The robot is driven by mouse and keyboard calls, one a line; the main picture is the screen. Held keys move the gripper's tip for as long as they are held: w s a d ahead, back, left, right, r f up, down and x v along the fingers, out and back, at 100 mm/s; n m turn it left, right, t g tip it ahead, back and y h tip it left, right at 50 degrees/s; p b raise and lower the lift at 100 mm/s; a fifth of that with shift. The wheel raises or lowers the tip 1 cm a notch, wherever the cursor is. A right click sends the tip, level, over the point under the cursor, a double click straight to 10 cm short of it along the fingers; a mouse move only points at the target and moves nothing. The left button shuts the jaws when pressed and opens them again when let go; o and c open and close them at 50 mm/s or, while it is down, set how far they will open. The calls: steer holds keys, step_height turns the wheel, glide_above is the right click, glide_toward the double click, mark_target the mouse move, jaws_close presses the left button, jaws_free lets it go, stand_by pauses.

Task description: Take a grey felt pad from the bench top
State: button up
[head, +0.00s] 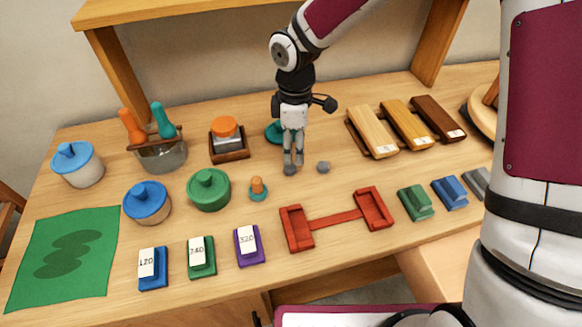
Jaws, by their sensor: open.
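A small grey felt pad (323,167) lies on the bench top (345,172), to the right of my gripper (293,164). Another small dark grey piece (290,170) shows right at my fingertips; it looks like a second pad. My gripper points down over the bench with its two fingers slightly apart. I cannot tell whether the fingers touch the piece below them or are around it. Nothing is seen lifted off the bench.
A teal round thing (273,131) stands partly hidden behind my gripper. An orange-topped teal knob (258,188) and a green lidded pot (209,189) stand at left. A red two-ended holder (337,219) lies in front. Wooden blocks (372,132) lie at right.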

mark_target(292, 167)
steer(key=shift+a+f, duration=0.15)
steer(key=shift+f, duration=1.6)
steer(key=shift+a+f, duration=0.1)
steer(key=shift+f, duration=1.65)
steer(key=c, duration=0.8)
